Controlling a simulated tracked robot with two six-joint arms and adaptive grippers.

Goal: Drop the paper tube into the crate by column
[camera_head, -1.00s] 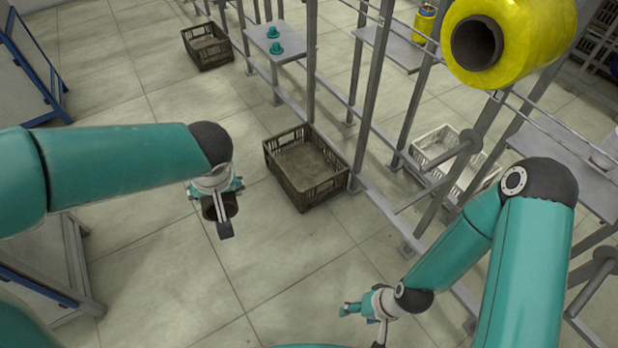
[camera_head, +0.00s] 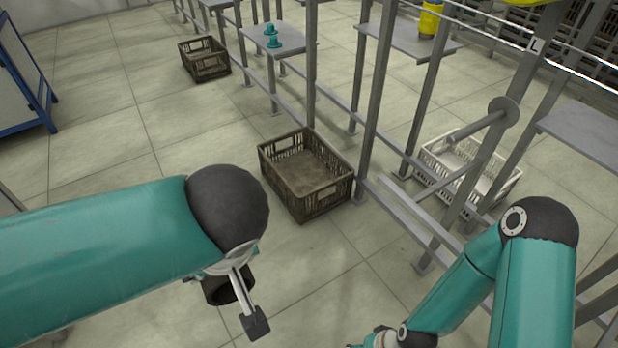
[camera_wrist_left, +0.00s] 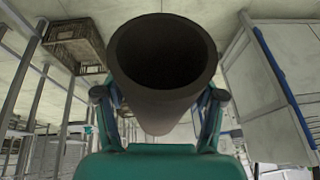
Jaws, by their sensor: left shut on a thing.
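The dark paper tube (camera_wrist_left: 165,110) is held in my left gripper (camera_wrist_left: 160,105), its open end facing the left wrist camera. In the head view the tube (camera_head: 219,292) shows only in part beneath my left wrist, and the left gripper (camera_head: 240,302) is largely hidden by the wrist. A brown crate (camera_head: 330,193) stands on the floor by a grey column, beyond and to the right of the left gripper. Its inside looks empty. The tube is outside the crate. My right gripper (camera_head: 378,340) is at the bottom edge, mostly cut off.
A second brown crate (camera_head: 206,68) stands farther back. A white crate (camera_head: 470,172) sits on the right behind the grey frame posts (camera_head: 368,95). Floor between my left arm and the near crate is clear.

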